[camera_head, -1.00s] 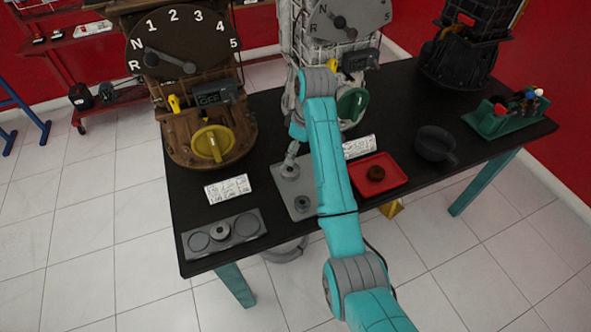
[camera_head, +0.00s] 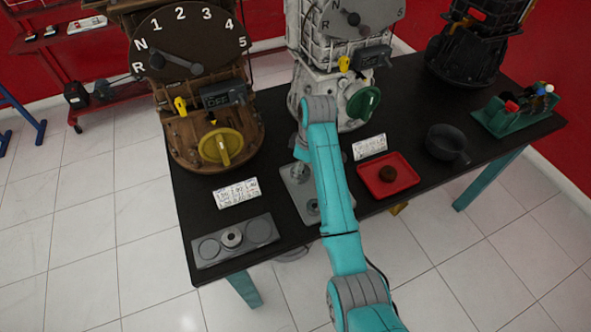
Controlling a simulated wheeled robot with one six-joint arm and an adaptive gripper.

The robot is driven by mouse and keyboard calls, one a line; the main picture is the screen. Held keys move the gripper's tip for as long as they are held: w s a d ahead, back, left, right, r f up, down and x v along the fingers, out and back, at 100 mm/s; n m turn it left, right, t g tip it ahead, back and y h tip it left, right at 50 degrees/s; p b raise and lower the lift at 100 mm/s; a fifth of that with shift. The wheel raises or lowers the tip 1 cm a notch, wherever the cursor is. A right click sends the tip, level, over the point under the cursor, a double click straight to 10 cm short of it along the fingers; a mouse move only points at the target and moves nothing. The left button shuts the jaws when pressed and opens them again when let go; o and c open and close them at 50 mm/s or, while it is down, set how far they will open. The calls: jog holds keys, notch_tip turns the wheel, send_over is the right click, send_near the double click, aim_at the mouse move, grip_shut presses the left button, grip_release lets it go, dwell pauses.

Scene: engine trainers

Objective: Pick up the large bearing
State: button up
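A grey plate (camera_head: 294,193) lies on the black table, partly hidden by my arm. A round bearing-like part (camera_head: 313,207) sits at its near end, and another round part (camera_head: 299,171) shows at its far end. A second grey plate (camera_head: 208,263) at the front left has round recesses and a small ring-shaped part (camera_head: 231,238) in the middle. I cannot tell for sure which part is the large bearing. My gripper (camera_head: 301,150) is near the far end of the first plate, mostly hidden behind my arm. Its fingers and any contact are not clear.
A red tray (camera_head: 403,184) holds a brown round part (camera_head: 388,174). A dark pan (camera_head: 446,144) and a green tool holder (camera_head: 513,119) stand to the right. Brown (camera_head: 190,128) and white (camera_head: 336,95) engine trainers stand behind. Label cards (camera_head: 236,193) lie on the table.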

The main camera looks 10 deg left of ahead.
jog(key=shift+f, duration=0.8)
jog(key=shift+a, duration=0.1)
jog(key=c, duration=1.5)
jog(key=shift+r, duration=0.1)
